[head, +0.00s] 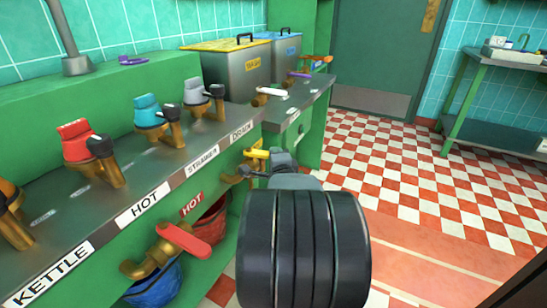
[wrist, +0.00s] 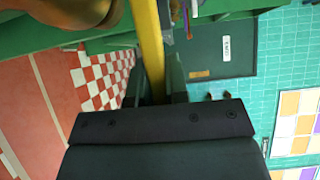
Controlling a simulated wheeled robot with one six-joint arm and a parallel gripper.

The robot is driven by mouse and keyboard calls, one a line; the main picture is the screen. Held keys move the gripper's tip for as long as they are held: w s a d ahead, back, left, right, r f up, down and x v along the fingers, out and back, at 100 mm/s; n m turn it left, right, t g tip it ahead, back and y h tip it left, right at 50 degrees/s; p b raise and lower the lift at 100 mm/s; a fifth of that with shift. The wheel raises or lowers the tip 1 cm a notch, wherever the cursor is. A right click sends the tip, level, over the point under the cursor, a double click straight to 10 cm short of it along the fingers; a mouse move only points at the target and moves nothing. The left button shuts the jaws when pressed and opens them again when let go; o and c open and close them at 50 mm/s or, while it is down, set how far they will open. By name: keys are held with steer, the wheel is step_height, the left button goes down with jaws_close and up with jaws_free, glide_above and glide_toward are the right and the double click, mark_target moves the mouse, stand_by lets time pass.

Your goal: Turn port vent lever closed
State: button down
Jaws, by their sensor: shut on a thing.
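A yellow lever (head: 256,153) sticks out from the green front of the counter, below the DRAIN label, beside a brass pipe fitting. My gripper (head: 262,168) is at this lever, with my dark arm reaching in from below. In the wrist view the lever shows as a long yellow bar (wrist: 151,45) running between the fingers of my gripper (wrist: 153,85), which are shut on it. No label reading port vent is legible. My gripper partly hides the lever's base in the head view.
A red lever (head: 188,240) on a brass valve sits lower left, above a blue bucket (head: 155,283). A red bucket (head: 208,225) stands behind it. Several taps line the counter (head: 150,183). The checkered floor (head: 400,165) to the right is open.

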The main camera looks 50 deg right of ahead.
steer(key=c, duration=1.1)
jaws_free()
steer(key=shift+a, duration=0.1)
